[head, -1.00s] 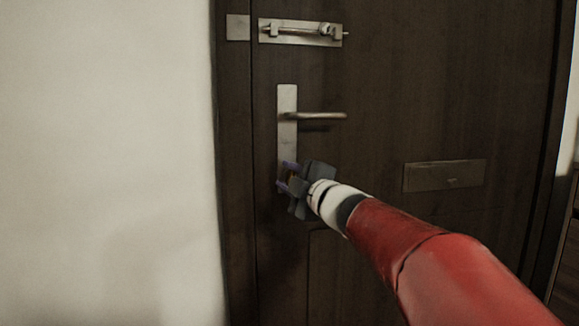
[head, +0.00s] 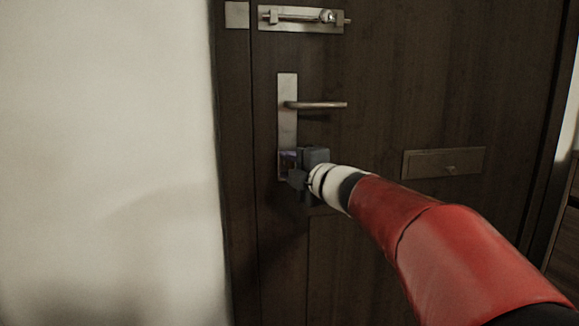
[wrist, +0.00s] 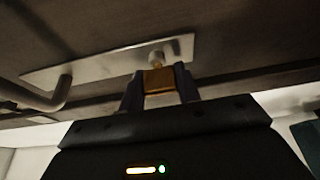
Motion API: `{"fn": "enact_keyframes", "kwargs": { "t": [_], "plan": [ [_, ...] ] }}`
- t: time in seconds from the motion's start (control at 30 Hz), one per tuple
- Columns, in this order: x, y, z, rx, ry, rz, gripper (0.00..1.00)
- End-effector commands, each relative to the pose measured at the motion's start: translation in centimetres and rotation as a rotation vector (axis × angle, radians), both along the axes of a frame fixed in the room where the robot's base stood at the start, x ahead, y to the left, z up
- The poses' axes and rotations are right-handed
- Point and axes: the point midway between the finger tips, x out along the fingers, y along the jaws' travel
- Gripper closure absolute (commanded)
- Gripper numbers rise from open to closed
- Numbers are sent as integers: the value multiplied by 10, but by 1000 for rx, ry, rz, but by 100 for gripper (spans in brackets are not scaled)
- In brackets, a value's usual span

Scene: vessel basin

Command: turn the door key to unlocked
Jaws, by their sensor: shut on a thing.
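The brass-coloured door key (wrist: 159,80) sits at the lock cylinder at one end of the metal lock plate (head: 287,110). My gripper (head: 288,163) is at the lower end of the plate. In the wrist view my gripper (wrist: 160,88) has a finger on each side of the key's head and is shut on it. In the head view the gripper hides the key. The lever handle (head: 316,105) sticks out to the right above the gripper, roughly level. It also shows at the left of the wrist view (wrist: 45,98).
The dark wooden door (head: 400,80) is closed. A slide bolt (head: 300,17) is mounted above the handle, and a letter plate (head: 443,162) is to the right of my gripper. A pale wall (head: 105,130) stands close on the left.

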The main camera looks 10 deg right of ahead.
Motion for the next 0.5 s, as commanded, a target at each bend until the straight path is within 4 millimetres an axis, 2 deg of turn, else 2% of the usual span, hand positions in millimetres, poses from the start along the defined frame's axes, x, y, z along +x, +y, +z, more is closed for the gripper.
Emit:
{"fn": "enact_keyframes", "kwargs": {
  "t": [0.13, 0.17, 0.3, 0.5],
  "plan": [
    [0, 0, -1, -3, 1, 1, 90],
    [0, 0, -1, -3, 1, 1, 63],
    [0, 0, -1, -1, 1, 1, 45],
    [0, 0, 0, 0, 0, 1, 45]
  ]
}}
